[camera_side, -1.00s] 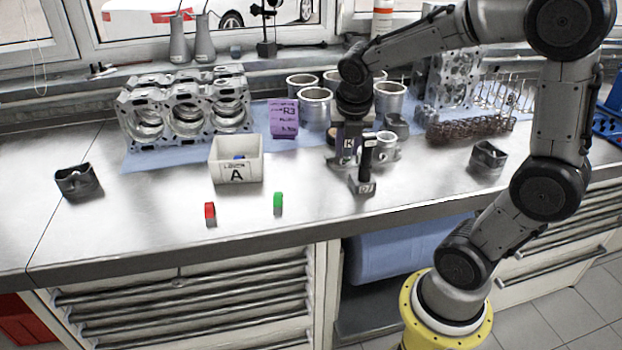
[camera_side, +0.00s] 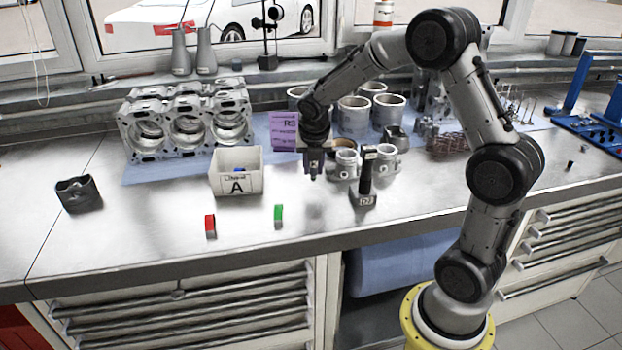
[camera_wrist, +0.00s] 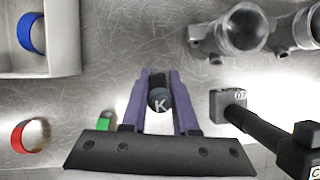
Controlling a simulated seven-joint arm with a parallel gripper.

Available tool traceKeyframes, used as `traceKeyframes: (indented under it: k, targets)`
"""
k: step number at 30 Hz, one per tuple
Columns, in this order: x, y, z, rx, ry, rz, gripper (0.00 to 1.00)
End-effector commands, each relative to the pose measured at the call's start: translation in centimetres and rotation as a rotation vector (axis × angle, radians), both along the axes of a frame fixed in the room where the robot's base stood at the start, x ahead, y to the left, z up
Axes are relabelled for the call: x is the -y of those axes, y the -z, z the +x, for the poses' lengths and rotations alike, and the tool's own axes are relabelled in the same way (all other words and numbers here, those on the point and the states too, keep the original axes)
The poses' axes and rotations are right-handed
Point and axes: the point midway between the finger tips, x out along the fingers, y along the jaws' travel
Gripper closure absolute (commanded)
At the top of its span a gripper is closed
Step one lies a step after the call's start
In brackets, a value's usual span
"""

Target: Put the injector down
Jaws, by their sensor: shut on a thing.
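The injector (camera_wrist: 158,98) shows end-on in the wrist view as a dark round end marked K, between the purple fingers of my gripper (camera_wrist: 157,82). My gripper is shut on it. In the side view my gripper (camera_side: 312,152) is over the middle of the bench. The dark injector (camera_side: 314,168) points down below it, partly hidden by the gripper. A dim shadow lies on the bench beneath, and the injector appears held above the metal, apart from it.
White bin A (camera_side: 250,182) stands to the left, with a blue ring (camera_wrist: 26,33) inside. Red (camera_side: 210,226) and green (camera_side: 278,215) pieces lie in front. A piece with a black upright (camera_side: 365,185) stands close right. Bare bench (camera_side: 330,222) lies below the gripper.

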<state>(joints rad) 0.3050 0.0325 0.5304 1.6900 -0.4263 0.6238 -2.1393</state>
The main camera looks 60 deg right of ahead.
Motion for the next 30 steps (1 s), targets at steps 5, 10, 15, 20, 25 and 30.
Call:
traceKeyframes:
  k: [5,10,15,20,25,30]
  targets:
    - [0.3,0.9,0.7,-0.001,0.000,-0.001,1.00]
    - [0.4,3.3,0.8,-0.003,0.000,0.000,1.00]
    - [0.4,4.2,0.9,0.001,0.000,0.000,1.00]
    - [0.4,4.2,0.9,0.001,0.000,0.000,1.00]
    - [0.4,4.6,0.9,-0.001,-0.001,-0.001,0.70]
    - [0.4,4.5,0.9,-0.001,0.000,-0.001,0.42]
